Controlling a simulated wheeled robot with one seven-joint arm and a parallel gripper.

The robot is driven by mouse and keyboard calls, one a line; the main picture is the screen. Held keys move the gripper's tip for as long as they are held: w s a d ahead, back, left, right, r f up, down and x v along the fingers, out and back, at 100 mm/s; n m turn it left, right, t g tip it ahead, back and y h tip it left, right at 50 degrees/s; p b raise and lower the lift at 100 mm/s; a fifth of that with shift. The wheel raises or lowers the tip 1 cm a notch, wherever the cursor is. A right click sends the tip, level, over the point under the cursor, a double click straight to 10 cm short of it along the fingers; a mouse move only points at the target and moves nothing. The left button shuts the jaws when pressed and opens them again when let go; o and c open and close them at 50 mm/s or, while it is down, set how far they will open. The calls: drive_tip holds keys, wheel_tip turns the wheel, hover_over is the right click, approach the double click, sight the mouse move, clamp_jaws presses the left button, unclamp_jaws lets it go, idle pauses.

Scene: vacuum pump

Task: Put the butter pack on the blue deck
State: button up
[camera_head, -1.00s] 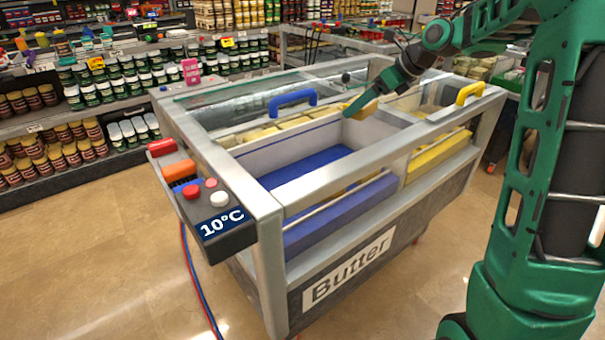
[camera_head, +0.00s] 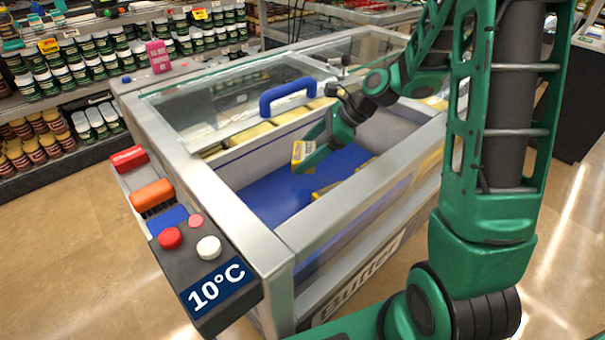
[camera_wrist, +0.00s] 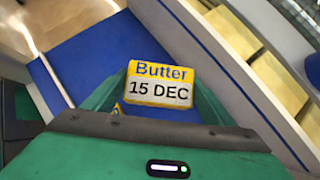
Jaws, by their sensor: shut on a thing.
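The butter pack (camera_head: 303,152) is a small yellow and white block held at the tip of my green gripper (camera_head: 312,158). In the wrist view the butter pack (camera_wrist: 160,84) shows its label "Butter 15 DEC" between the fingers of my gripper (camera_wrist: 158,100). My gripper is shut on it, inside the open part of the cabinet. The blue deck (camera_head: 265,200) is the cabinet's floor; it also shows in the wrist view (camera_wrist: 85,60) behind the pack. The pack appears above the deck; the exact gap is unclear.
A blue handle (camera_head: 287,95) stands on the glass lid behind. A control box (camera_head: 200,265) with buttons is at the front left. The deck's left part is clear.

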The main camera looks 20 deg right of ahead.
wheel_tip(320, 180, down, 8)
drive_tip(key=shift+r, duration=0.15)
idle(0.3)
drive_tip(key=o, duration=0.9)
drive_tip(key=shift+o, duration=0.2)
drive_tip(key=v, duration=1.2)
